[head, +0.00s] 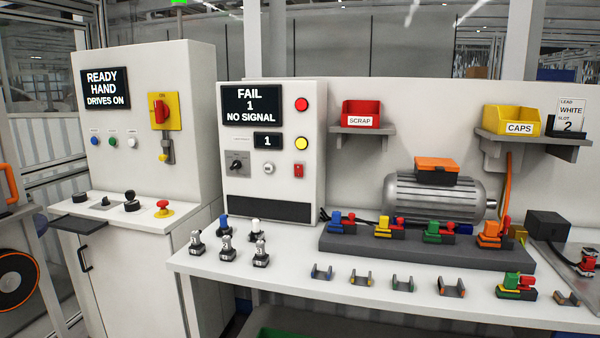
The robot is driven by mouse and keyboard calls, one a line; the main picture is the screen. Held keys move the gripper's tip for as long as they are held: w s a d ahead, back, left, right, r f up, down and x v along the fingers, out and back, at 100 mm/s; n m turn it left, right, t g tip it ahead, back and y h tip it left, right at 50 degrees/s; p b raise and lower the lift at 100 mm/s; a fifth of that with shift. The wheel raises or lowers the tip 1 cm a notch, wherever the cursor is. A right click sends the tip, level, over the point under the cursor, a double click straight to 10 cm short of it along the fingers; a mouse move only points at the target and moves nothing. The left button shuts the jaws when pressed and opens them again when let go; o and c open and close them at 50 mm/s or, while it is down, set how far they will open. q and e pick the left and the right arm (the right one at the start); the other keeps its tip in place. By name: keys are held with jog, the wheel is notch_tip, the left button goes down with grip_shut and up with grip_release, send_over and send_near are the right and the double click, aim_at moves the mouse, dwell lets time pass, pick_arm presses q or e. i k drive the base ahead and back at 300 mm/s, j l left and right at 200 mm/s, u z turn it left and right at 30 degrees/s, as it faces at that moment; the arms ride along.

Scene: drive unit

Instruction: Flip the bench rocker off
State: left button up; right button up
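The bench test panel (271,205) stands on the left end of the white workbench. A small red rocker switch (299,170) sits on its right side, below a yellow button (301,143) and a red button (302,104). The rocker is too small to tell which way it is tipped. The panel's large screen (251,104) reads "FAIL 1 NO SIGNAL" and its small screen (268,141) shows "1". A black rotary knob (236,165) sits at the panel's lower left. Neither of my grippers is in view.
Several small connectors (260,254) stand on the bench before the panel. A dark rack (430,247) with coloured parts and a grey motor (440,196) lie to the right. A grey control cabinet (165,135) stands left. The panel's front face is unobstructed.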

aim_at(298, 168)
jog(key=i, duration=1.65)
jog(key=k+l+z, duration=0.1)
jog(key=k+z, duration=0.35)
jog(key=k, duration=0.2)
jog(key=i, duration=0.45)
